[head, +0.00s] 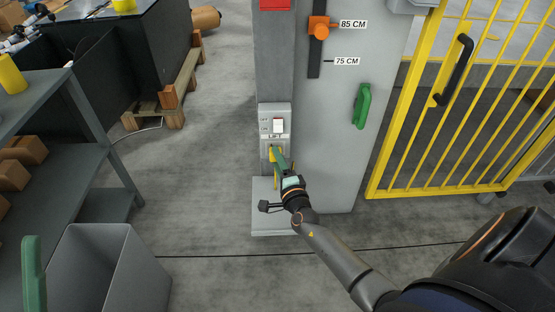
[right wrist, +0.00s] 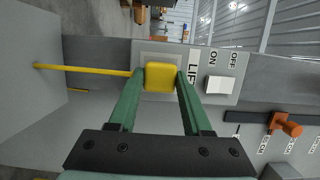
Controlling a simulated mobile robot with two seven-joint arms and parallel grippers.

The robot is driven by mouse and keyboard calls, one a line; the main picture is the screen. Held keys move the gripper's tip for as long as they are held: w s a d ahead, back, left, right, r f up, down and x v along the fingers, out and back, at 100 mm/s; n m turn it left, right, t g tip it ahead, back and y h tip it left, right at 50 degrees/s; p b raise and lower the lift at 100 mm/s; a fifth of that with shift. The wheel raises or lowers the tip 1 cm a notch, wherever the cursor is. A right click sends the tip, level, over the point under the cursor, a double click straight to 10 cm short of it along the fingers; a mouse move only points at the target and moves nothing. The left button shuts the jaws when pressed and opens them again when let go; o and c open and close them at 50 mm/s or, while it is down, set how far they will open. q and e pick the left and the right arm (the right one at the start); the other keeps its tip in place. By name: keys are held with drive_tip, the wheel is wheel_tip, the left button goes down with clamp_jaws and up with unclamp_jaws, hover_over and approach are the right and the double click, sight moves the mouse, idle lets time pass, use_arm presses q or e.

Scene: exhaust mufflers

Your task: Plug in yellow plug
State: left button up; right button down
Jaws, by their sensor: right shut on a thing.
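The yellow plug (right wrist: 160,77) sits between the two green fingers of my right gripper (right wrist: 160,84), which is shut on it. The plug is at the face of a grey box labelled LIFT (right wrist: 222,72); the socket behind it is hidden, so I cannot tell how deep the plug sits. A yellow cable (right wrist: 85,70) runs from the plug. In the head view my right gripper (head: 278,158) reaches the front of the LIFT box (head: 290,122), with the plug (head: 274,155) partly hidden at its tip.
A white ON/OFF switch (head: 278,125) is above the plug. A grey panel with a green handle (head: 361,106) and an orange knob (head: 318,28) stands to the right. A yellow gate (head: 440,110) is further right. A grey shelf (head: 70,160) and bin (head: 95,265) stand left.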

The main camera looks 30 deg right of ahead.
drive_tip(key=shift+w+d, duration=0.25)
drive_tip(key=shift+w, duration=0.2)
idle(0.4)
drive_tip(key=shift+c, duration=1.3)
unclamp_jaws()
drive_tip(key=p+v, duration=0.3)
drive_tip(key=v, duration=0.9)
drive_tip(key=shift+s+p, duration=0.3)
